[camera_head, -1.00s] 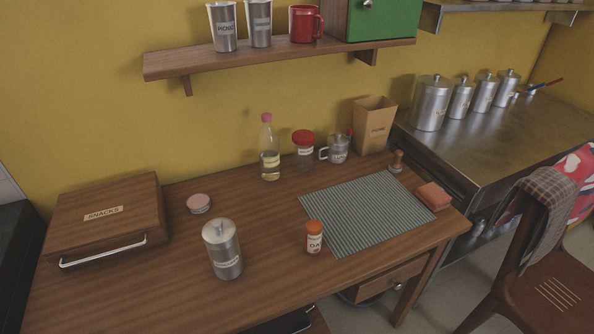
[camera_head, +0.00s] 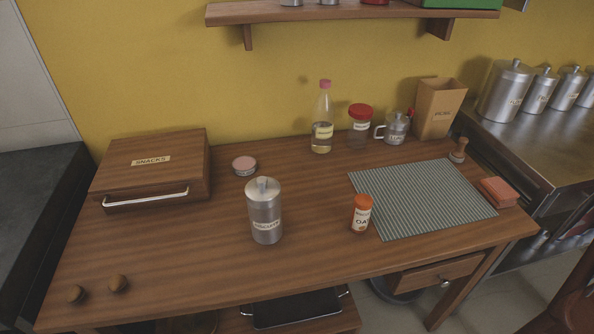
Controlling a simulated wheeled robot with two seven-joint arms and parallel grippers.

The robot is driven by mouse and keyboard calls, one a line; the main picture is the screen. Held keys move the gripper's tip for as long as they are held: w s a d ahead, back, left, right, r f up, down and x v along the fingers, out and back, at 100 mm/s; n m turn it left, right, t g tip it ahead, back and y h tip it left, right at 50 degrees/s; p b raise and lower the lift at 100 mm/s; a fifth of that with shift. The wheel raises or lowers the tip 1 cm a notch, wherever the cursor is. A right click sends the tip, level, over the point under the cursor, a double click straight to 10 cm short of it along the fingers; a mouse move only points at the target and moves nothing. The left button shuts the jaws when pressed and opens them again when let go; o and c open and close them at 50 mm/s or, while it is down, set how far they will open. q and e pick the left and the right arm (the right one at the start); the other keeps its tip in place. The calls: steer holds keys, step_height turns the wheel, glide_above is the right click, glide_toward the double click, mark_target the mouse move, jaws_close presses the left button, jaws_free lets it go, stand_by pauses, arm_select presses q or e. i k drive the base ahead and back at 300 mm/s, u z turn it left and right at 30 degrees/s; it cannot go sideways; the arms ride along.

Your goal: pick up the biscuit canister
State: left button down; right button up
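A steel canister (camera_head: 265,208) with a knobbed lid and a pale label stands upright on the wooden table (camera_head: 190,262), a little left of the middle. Its label is too small to read surely, so I cannot tell if it is the biscuit one. Several more steel canisters stand in a row on the metal counter at the right, the largest (camera_head: 503,92) nearest; their labels are also hard to read. Neither of my grippers is in view.
An orange-lidded jar (camera_head: 361,214) stands right of the canister, beside a striped mat (camera_head: 425,197). A bottle (camera_head: 322,125) stands behind. The table's front left is mostly clear.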

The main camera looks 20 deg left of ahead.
mark_target(266, 221)
steer(key=u, duration=1.15)
steer(key=k, duration=0.7)
steer(key=z, duration=1.1)
steer(key=i, duration=0.5)
steer(key=z, duration=0.05)
